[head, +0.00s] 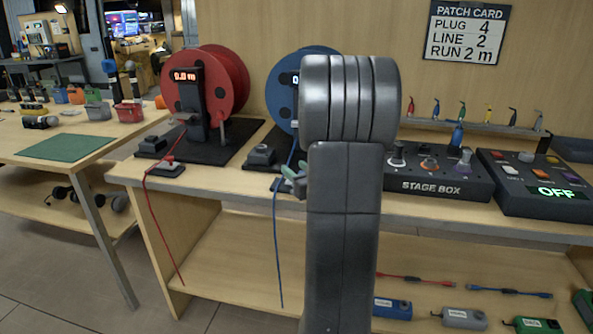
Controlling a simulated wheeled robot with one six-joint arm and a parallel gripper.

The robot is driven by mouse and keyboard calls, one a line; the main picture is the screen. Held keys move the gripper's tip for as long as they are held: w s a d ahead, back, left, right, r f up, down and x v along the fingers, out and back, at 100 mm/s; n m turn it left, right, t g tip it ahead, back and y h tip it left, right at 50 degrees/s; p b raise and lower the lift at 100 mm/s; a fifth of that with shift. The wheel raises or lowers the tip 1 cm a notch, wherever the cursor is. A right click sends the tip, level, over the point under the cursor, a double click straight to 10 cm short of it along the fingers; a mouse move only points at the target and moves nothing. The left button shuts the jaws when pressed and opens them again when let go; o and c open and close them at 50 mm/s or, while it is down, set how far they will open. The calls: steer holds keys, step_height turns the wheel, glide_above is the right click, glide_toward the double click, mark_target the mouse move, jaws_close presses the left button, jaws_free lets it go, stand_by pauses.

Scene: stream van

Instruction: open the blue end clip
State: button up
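The blue reel (285,82) stands on the bench, its right side hidden behind my arm. Its blue cable (276,235) runs down over the bench's front edge and hangs below. The blue end clip (277,185) seems to be the small dark piece at the bench edge where the cable passes; most of it is hidden. My gripper (292,182) seems to show only as small grey-green parts sticking out left of my arm, close to the clip. I cannot tell whether it touches the clip, nor whether it is open or shut.
A red reel (222,85) with a red cable and its own end clip (168,167) stands to the left. Right of my arm are the stage box (440,187), a control box (540,190) reading OFF, and a rack of colored plugs (470,124). A patch card (467,32) hangs above.

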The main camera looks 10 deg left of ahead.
steer(key=p+v, duration=0.1)
steer(key=v, duration=1.3)
steer(key=shift+w, duration=0.1)
steer(key=shift+c, duration=0.2)
